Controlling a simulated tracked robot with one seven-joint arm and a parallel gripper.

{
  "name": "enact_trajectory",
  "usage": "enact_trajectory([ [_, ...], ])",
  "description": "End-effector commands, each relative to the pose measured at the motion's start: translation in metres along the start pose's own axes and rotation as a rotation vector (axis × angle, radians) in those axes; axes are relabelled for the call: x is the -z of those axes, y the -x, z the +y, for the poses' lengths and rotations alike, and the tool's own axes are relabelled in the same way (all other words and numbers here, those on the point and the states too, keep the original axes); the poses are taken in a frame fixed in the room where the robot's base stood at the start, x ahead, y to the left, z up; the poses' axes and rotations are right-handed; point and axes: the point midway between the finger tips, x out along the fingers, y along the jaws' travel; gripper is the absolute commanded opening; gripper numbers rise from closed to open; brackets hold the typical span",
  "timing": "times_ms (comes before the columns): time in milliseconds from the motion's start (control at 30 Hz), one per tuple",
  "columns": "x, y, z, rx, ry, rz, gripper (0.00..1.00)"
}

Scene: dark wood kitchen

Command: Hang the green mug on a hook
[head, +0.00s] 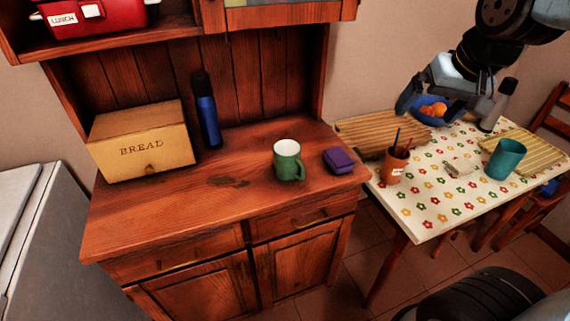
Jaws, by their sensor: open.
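The green mug (287,161) stands upright on the wooden counter of the dresser, right of centre. Its handle is on its right side and its inside looks pale. My gripper (446,117) is open, at the upper right over the dining table, well to the right of the mug and apart from it. A blue bowl (422,118) with orange food shows between the fingers, and I cannot tell how far below them it is. I cannot clearly make out a hook; the underside of the upper shelf (270,20) is mostly dark.
A purple box (338,160) sits close right of the mug. A blue bottle (206,110) and a bread box (142,142) stand to the left. The front of the counter is clear. The dining table (430,215) holds an orange cup (395,168), a teal cup (505,159) and wooden slatted mats.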

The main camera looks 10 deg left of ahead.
Motion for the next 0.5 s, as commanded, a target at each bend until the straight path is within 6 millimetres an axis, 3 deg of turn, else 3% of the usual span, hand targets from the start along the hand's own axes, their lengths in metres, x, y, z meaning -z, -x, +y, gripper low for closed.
enact_trajectory([
  [500, 0.034, -0.085, -0.093, 0.033, 0.105, -0.078, 1.0],
])
